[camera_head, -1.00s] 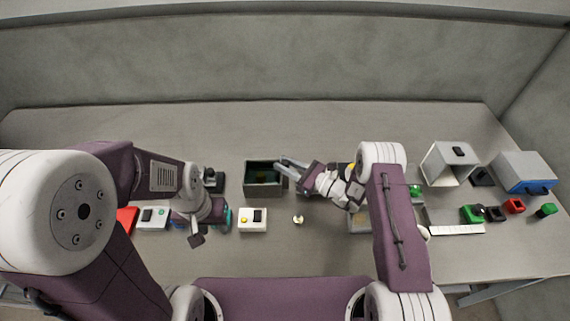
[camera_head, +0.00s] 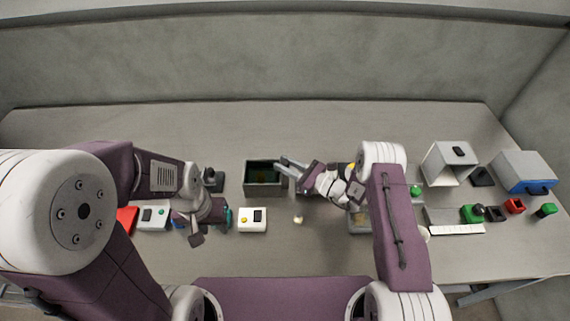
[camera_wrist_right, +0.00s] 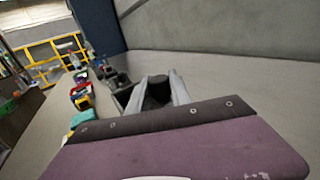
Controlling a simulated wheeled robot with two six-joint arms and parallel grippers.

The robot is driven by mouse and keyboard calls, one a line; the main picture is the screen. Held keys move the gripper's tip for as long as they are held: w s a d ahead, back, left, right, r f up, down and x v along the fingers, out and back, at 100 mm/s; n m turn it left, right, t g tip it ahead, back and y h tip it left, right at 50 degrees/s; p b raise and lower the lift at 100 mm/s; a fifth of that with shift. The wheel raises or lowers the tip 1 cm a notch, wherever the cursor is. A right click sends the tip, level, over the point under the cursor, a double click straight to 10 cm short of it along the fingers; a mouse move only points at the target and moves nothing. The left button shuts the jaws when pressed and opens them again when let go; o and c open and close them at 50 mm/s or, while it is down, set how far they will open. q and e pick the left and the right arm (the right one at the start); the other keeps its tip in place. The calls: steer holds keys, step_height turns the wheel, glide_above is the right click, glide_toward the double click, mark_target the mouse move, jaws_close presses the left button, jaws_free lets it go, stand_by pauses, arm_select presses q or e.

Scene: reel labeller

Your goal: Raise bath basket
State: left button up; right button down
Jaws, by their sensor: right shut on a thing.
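The bath is a dark green open-topped box (camera_head: 250,191) at the middle of the bench. Its inside is dark with a faint brownish patch; I cannot make out the basket's outline there. My right gripper (camera_head: 282,162) reaches over the box's right rim from the right. In the right wrist view its two grey fingers (camera_wrist_right: 165,88) are shut on a dark rounded piece (camera_wrist_right: 157,95), seemingly the basket's handle. My left gripper (camera_head: 199,237) points down over the left part of the bench, clear of the bath; its fingers are too unclear to judge.
A white open housing (camera_head: 447,164), a blue-fronted box (camera_head: 523,173) and small coloured blocks (camera_head: 515,206) stand at right. The bench behind is clear.

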steer(key=shift+r, duration=0.1)
stand_by(0.4)
step_height(320, 180, up, 7)
steer(key=p, duration=0.3)
steer(key=shift+f, duration=0.2)
steer(key=shift+w, duration=0.15)
steer(key=c, duration=1.2)
jaws_free()
steer(key=shift+r, duration=0.1)
steer(key=shift+o, duration=0.2)
